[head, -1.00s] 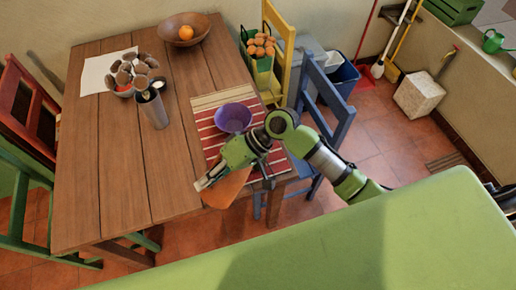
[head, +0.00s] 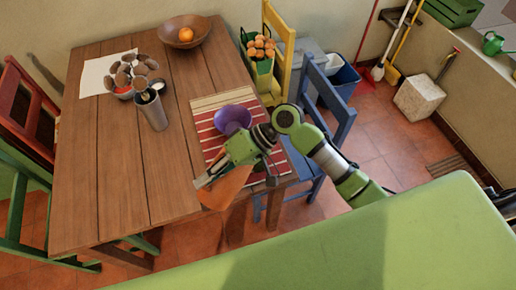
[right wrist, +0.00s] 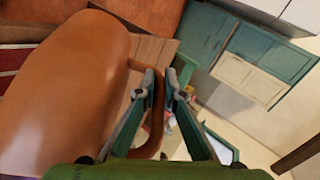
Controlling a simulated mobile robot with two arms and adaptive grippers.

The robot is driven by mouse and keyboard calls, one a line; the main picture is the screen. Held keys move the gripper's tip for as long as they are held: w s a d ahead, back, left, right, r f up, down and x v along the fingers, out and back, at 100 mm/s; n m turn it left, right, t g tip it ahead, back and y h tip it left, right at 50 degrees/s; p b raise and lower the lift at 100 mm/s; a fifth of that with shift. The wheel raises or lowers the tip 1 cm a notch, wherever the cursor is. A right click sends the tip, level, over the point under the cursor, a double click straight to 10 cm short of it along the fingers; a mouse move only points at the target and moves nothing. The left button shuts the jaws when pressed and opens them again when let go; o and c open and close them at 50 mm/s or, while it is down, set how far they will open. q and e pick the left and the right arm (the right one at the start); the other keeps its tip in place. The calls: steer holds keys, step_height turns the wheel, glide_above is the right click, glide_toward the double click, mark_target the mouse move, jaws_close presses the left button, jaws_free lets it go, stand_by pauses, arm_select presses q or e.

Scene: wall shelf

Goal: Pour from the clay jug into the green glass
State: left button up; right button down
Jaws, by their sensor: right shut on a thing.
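The orange-brown clay jug (head: 228,188) is at the table's front right corner, partly covered by my right arm. In the right wrist view the jug's rounded body (right wrist: 65,85) fills the left side, and its handle (right wrist: 157,118) passes between the fingers. My right gripper (head: 214,172) is shut on this handle; its fingers also show in the right wrist view (right wrist: 162,82). Whether the jug touches the table is unclear. I cannot make out a green glass; my arm hides part of the mat. My left gripper is not in view.
A purple bowl (head: 232,119) stands on the red striped mat (head: 208,130), close to my arm. A wooden bowl (head: 177,40) holds an orange. The table's left front is clear.

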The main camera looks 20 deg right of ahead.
steer(key=shift+w+d+r+m+g+y+b, duration=0.15)
steer(key=shift+d+r+y+b, duration=0.15)
steer(key=shift+r, duration=0.3)
steer(key=shift+w+d+r+m+g+y+b, duration=0.1)
steer(key=shift+w+d+r+y+b, duration=0.1)
steer(key=shift+r+y+b, duration=0.3)
steer(key=shift+w+d+r+m+g+y+b, duration=0.1)
steer(key=shift+w+d+r+g+y+b, duration=0.15)
steer(key=shift+r, duration=0.45)
stand_by(3.4)
